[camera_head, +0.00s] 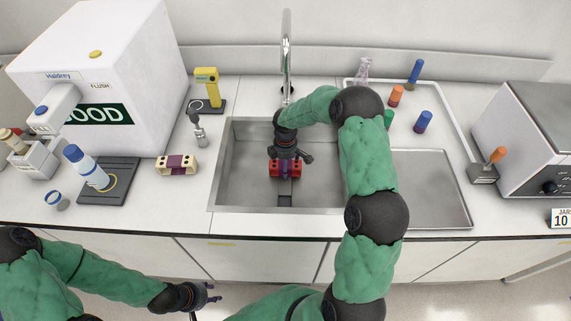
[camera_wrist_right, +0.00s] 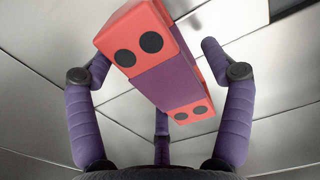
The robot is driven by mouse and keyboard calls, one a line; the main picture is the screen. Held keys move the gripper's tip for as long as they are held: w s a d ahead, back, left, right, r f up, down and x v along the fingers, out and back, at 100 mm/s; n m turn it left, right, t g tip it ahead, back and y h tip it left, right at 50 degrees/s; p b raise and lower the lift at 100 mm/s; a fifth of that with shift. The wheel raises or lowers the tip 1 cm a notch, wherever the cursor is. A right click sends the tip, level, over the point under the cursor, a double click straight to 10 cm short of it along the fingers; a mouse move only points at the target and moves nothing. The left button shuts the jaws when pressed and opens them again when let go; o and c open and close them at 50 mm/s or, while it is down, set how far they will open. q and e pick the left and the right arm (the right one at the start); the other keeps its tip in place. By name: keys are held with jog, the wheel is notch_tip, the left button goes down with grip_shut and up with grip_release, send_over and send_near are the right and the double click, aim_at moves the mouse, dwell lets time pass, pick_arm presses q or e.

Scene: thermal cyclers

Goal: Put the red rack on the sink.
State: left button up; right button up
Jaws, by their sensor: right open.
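The red rack (camera_head: 297,171) has a purple middle band and is inside the sink (camera_head: 240,185) basin. In the right wrist view the red rack (camera_wrist_right: 165,70) lies between the fingers, with dark round holes in its red ends. My right gripper (camera_head: 290,157) is over it in the basin, pointing down. Its fingers are spread apart on both sides of the rack, and the right finger shows a gap from it. Whether the rack rests fully on the basin floor is hard to tell. My left gripper (camera_head: 207,297) is low in front of the counter, its fingers apart and empty.
A cream and purple rack (camera_head: 177,165) stands on the counter left of the sink. The faucet (camera_head: 286,50) rises behind the basin. A tray (camera_head: 430,185) with bottles behind it lies right. A white machine (camera_head: 110,70) stands left, a grey one (camera_head: 530,130) right.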

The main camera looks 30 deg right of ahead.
notch_tip(320, 180, up, 8)
jog(key=shift+f+p, duration=0.1)
jog(key=shift+p, duration=0.9)
dwell(1.8)
